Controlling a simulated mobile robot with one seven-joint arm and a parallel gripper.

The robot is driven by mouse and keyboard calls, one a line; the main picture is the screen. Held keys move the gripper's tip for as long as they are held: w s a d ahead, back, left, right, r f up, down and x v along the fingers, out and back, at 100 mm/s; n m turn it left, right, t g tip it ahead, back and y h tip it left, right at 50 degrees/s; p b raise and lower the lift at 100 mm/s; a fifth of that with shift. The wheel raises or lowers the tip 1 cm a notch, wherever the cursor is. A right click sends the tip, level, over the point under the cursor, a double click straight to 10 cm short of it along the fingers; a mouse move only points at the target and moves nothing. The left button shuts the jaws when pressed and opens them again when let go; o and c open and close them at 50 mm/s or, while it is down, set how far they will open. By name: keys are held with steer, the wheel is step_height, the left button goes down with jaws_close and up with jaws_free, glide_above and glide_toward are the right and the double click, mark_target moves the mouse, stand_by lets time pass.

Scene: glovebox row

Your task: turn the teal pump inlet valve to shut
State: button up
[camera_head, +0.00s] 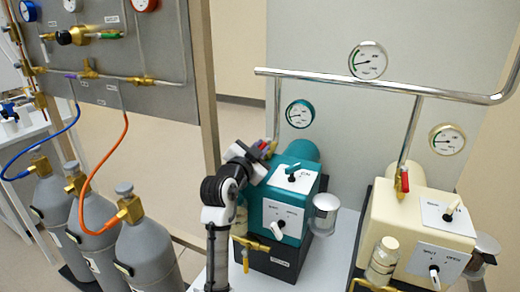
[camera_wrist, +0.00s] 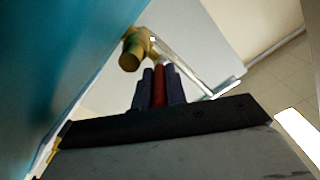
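The teal pump (camera_head: 262,212) stands on the bench, with a teal-rimmed gauge (camera_head: 299,114) behind it. Its inlet valve is at the foot of the pipe behind the pump, partly hidden by my gripper (camera_head: 262,150) in the head view. In the wrist view the brass valve body (camera_wrist: 131,55) is just beyond the fingertips. The red valve handle (camera_wrist: 158,88) lies between the two dark fingers of my gripper (camera_wrist: 158,76), with almost no gap on either side. The handle's exact angle to the pipe is hard to tell.
A cream pump (camera_head: 385,215) stands to the right; its own red inlet handle (camera_head: 404,182) hangs beside its pipe. A steel header pipe (camera_head: 340,80) runs above both pumps. Grey gas cylinders (camera_head: 95,255) and a gas panel (camera_head: 140,60) are at left. A glass jar (camera_head: 325,207) adjoins the teal pump.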

jaws_close()
steer(key=shift+a+f+b, duration=0.1)
steer(key=shift+b, duration=0.2)
steer(key=h+b, duration=0.1)
steer(key=m+g+h+b, duration=0.1)
steer(key=shift+w+a+f+m+b, duration=0.15)
steer(key=shift+w+a+m+b, duration=0.05)
steer(key=shift+a+m+b, duration=0.15)
steer(key=g+h+b, duration=0.1)
steer(key=m+h+b, duration=0.1)
steer(key=m+g+h+b, duration=0.1)
steer(key=shift+w+a+g, duration=0.3)
steer(key=shift+w+a, duration=0.1)
steer(key=m+g, duration=0.1)
steer(key=g+h, duration=0.1)
steer(key=m+g+h+b, duration=0.1)
steer(key=shift+w+a+r+m, duration=0.2)
steer(key=shift+w+a+m, duration=0.1)
steer(key=shift+w+m, duration=0.05)
steer(key=shift+w+a+m+g+h, duration=0.15)
steer(key=shift+w+m+g+h, duration=0.15)
steer(key=shift+m+g+h, duration=0.45)
steer(key=shift+w+a+m+g+h, duration=0.2)
steer(key=shift+m+g+h, duration=0.25)
steer(key=shift+g, duration=0.6)
steer(key=shift+w, duration=0.1)
